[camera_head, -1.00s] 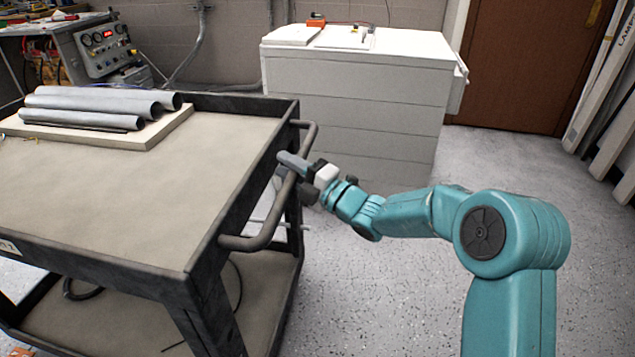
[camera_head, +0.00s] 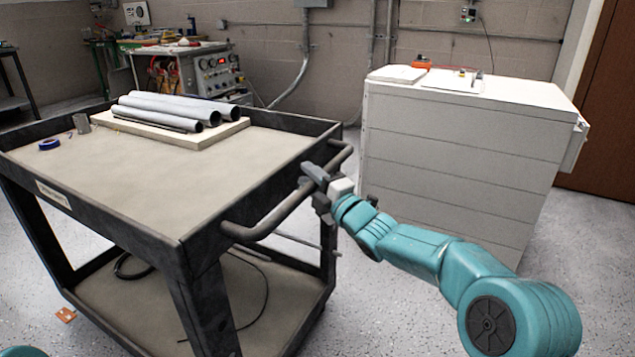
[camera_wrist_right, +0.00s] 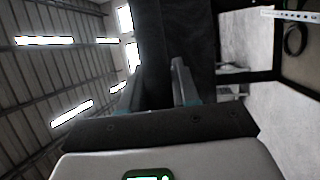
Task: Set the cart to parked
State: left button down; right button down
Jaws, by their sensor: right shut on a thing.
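The black cart (camera_head: 170,185) with a tan top stands at the left and middle of the head view. Its bar handle (camera_head: 272,218) sticks out on the right side. My right gripper (camera_head: 315,182) is shut on the handle, near its far end. In the right wrist view the two fingers of my right gripper (camera_wrist_right: 157,88) stand on either side of a dark part, where detail is hard to make out. My left gripper is not in view.
Grey pipes (camera_head: 175,108) lie on a board on the cart, with a blue tape roll (camera_head: 49,144) near them. A white cabinet (camera_head: 460,145) stands close behind my right arm. A control panel (camera_head: 212,75) is at the back. Speckled floor (camera_head: 400,310) is open in front.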

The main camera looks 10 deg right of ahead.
jog(key=shift+w+a, duration=0.1)
dwell(0.3)
jog(key=c, duration=0.9)
grip_release()
jog(key=p+v, duration=0.1)
jog(key=v, duration=1.5)
jog(key=shift+s, duration=0.25)
